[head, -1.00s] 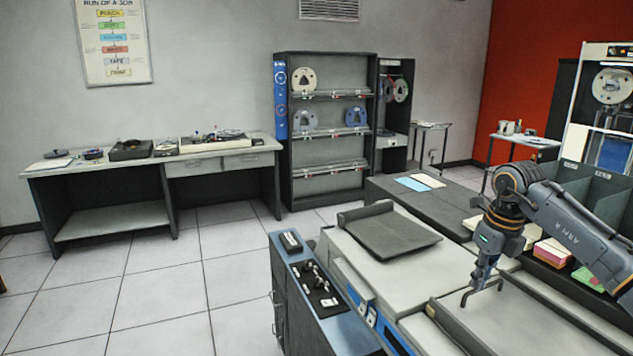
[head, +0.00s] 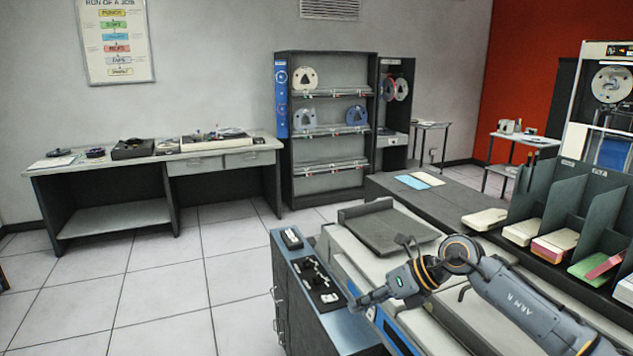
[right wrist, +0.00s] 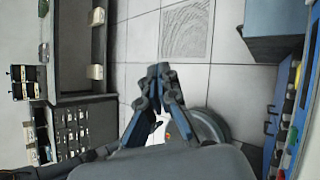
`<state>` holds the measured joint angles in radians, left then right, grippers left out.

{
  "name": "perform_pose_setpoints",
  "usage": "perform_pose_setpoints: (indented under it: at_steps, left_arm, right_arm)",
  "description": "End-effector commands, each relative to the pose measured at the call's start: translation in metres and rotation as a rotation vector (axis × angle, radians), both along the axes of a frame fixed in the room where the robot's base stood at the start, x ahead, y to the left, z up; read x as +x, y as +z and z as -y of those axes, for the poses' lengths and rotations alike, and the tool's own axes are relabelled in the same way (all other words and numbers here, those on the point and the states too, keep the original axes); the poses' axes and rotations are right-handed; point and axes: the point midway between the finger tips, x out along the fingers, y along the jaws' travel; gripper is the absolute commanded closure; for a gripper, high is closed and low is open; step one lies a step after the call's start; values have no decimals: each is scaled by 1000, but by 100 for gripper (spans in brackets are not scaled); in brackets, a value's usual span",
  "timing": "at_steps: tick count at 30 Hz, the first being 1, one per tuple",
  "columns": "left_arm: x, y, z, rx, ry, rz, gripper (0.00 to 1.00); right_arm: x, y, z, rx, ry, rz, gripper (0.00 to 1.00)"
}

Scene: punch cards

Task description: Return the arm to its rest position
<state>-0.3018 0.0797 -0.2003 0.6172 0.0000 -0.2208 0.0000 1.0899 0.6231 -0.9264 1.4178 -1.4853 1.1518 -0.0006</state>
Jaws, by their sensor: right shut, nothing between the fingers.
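My right arm (head: 520,300) comes in from the lower right of the head view and bends at a grey joint with an orange ring. My right gripper (head: 362,301) points left and down, above the blue-edged side of the grey machine (head: 460,330). In the right wrist view its fingers (right wrist: 158,70) are together, with nothing between them, and pale floor tiles lie beyond. My left gripper is not in view.
A dark cabinet top with small tools (head: 318,283) stands just left of the gripper. Dark upright dividers with card stacks (head: 556,243) stand at right. A desk (head: 120,213) and reel shelf (head: 330,150) line the back wall. The tiled floor (head: 170,290) at left is clear.

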Motion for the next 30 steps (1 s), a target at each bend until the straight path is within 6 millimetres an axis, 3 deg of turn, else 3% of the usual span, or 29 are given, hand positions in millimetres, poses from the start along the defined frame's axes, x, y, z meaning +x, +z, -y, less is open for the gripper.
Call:
perform_pose_setpoints:
  at_steps: [1,3,6,9,11,13,17,20,24,27,30]
  left_arm:
    - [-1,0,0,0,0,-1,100]
    - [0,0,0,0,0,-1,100]
    - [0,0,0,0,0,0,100]
    - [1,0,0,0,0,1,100]
    - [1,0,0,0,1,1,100]
    - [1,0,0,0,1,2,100]
    - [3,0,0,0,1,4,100]
    - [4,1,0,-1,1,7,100]
    - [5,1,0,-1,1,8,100]
    - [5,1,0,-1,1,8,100]
    - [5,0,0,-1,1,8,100]
  right_arm:
    - [-15,0,-39,160,8,-9,100]
    - [-31,19,-80,414,-28,-23,100]
    - [-45,52,-107,760,-143,-77,100]
    - [-47,77,-101,1078,-327,-166,100]
    - [-45,83,-85,1247,-469,-236,100]
    - [-41,78,-56,1421,-662,-327,100]
    - [-45,30,8,1654,-1088,-526,100]
    - [-68,-28,53,1740,-1445,-689,100]
    - [-125,-108,93,1723,-1902,-898,100]
    - [-174,-151,108,1647,-2173,-1021,100]
    - [-217,-179,114,1554,-2373,-1113,100]
